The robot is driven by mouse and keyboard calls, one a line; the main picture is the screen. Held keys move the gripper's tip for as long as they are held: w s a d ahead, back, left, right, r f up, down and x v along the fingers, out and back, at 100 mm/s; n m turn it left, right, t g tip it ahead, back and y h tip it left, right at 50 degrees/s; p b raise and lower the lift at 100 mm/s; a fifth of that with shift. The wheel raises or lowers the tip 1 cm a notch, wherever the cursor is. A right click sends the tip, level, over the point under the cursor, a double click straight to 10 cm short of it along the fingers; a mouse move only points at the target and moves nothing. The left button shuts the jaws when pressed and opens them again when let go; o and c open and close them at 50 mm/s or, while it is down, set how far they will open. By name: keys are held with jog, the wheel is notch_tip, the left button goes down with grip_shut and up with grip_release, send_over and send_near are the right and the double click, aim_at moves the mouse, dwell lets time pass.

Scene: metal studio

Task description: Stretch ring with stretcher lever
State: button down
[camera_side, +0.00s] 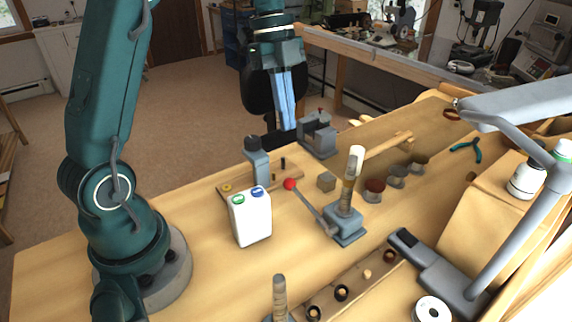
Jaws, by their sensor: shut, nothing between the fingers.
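The ring stretcher is a grey base (346,232) with an upright, tapered mandrel (350,180), banded brown below and pale at the top. Its grey lever (312,208) slants up to the left and ends in a red ball knob (290,184). My gripper (287,124) points down with its long blue-grey fingers together and empty. It appears above and behind the lever knob, apart from it. A small yellow ring-like piece (227,188) lies on a wooden board (238,186). I cannot tell whether a ring sits on the mandrel.
A white container (251,217) with green and blue caps stands left of the lever. A grey vise-like block (318,136) stands behind. Several small round blocks (374,190) sit right of the mandrel. A wooden strip (355,286) with dark rings and another post (279,295) are in front.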

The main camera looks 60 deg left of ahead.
jog(key=shift+v, duration=1.15)
jog(key=c, duration=1.1)
grip_release()
jog(key=shift+w+a+r, duration=0.1)
jog(key=shift+a, duration=0.1)
jog(key=o, duration=0.5)
jog(key=shift+w+a+t, duration=0.1)
jog(key=shift+w+t, duration=0.2)
jog(key=shift+w, duration=0.05)
jog(key=shift+c, duration=0.2)
jog(key=n+t, duration=0.1)
jog(key=n, duration=0.3)
send_over(288, 179)
jog(key=a, duration=0.2)
notch_tip(288, 179, down, 11)
jog(key=shift+s+f+h, duration=0.25)
jog(key=shift+s+h, duration=0.15)
jog(key=shift+h, duration=0.1)
jog(key=shift+x, duration=2.45)
jog(key=shift+w, duration=0.1)
